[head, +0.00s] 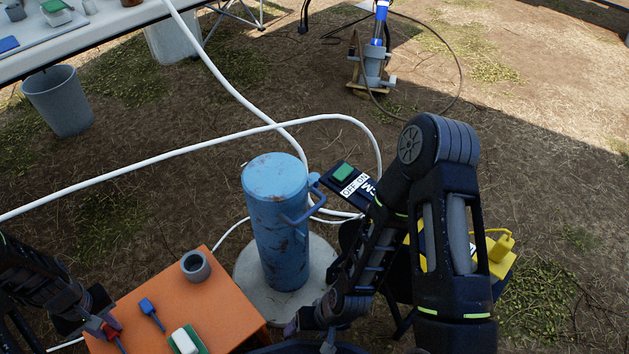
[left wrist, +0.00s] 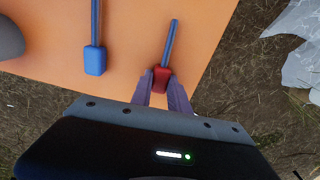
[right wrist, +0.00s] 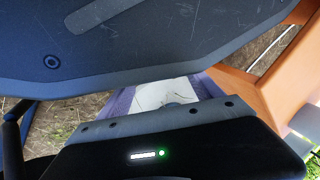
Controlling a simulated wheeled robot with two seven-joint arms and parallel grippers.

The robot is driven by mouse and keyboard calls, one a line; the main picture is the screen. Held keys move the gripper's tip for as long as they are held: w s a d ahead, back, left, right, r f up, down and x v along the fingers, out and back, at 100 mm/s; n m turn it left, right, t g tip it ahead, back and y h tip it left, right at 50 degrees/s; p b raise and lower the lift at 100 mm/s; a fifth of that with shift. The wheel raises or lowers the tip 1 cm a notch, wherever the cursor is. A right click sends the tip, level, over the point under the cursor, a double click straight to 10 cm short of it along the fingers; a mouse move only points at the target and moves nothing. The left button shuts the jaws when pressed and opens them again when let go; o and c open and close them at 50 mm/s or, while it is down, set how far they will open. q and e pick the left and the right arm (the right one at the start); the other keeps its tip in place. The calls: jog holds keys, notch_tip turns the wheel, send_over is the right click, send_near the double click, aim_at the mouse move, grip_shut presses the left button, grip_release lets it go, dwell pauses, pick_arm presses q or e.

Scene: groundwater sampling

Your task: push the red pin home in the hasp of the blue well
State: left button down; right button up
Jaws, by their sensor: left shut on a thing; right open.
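The red pin (head: 108,331) has a red block head and a thin blue-grey shaft. In the left wrist view the head (left wrist: 161,80) sits between my left fingertips (left wrist: 163,90), shaft pointing away over the orange table. My left gripper (head: 103,326) is shut on it at the table's left edge; I cannot tell whether the pin touches the top. The blue well (head: 278,235) is an upright, rust-specked pipe with a lid. Its hasp (head: 314,186) is on the right side, with a handle below. My right gripper (head: 318,322) is open, low in front of the well.
On the orange table (head: 215,312) are a blue-headed pin (head: 152,313), a grey cup (head: 195,265) and a white-and-green block (head: 186,341). A pale round base (head: 247,285) surrounds the well's foot. A white hose (head: 150,153) loops behind the well, beside a black control box (head: 347,180).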

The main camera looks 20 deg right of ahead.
pick_arm(q)
jog(key=shift+r+p, duration=3.55)
jog(key=shift+w+r, duration=0.1)
jog(key=shift+w, duration=0.15)
jog(key=w+d+r+m, duration=0.3)
jog(key=w+d+r, duration=0.4)
jog(key=w+r, duration=0.35)
jog(key=w+d+r+m, duration=0.1)
jog(key=d+r, duration=0.3)
jog(key=r, duration=0.4)
jog(key=w+d+r+m, duration=0.1)
jog(key=d+r, duration=0.3)
jog(key=r, duration=0.4)
jog(key=shift+w+d+r+m, duration=0.25)
jog(key=shift+w+m, duration=0.15)
jog(key=shift+w, duration=0.15)
